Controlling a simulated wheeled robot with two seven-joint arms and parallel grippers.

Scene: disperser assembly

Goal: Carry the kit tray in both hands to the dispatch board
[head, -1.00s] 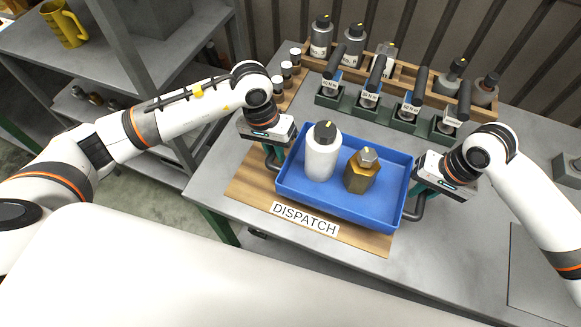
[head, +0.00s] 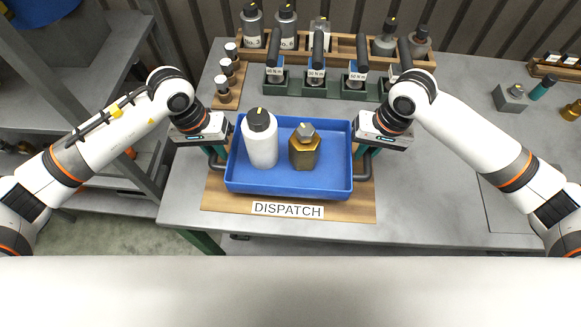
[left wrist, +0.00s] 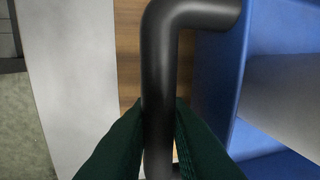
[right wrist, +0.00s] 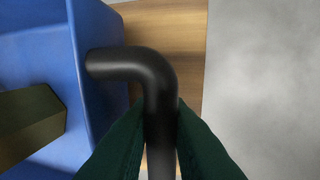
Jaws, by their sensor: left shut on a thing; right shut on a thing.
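The blue kit tray (head: 290,186) is over the wooden dispatch board (head: 225,200), which bears a DISPATCH label (head: 288,209). I cannot tell whether the tray touches the board. A white bottle with a black cap (head: 262,143) and a brass hex-shaped bottle (head: 304,150) stand upright in the tray. My left gripper (head: 217,158) is shut on the tray's left black handle (left wrist: 160,85). My right gripper (head: 362,158) is shut on the right black handle (right wrist: 160,90). Board shows beneath both handles in the wrist views.
Behind the tray, a row of green torque stands (head: 325,88) and a wooden rack of grey bottles (head: 345,48) line the table. A small wooden holder with capped vials (head: 228,95) is at the back left.

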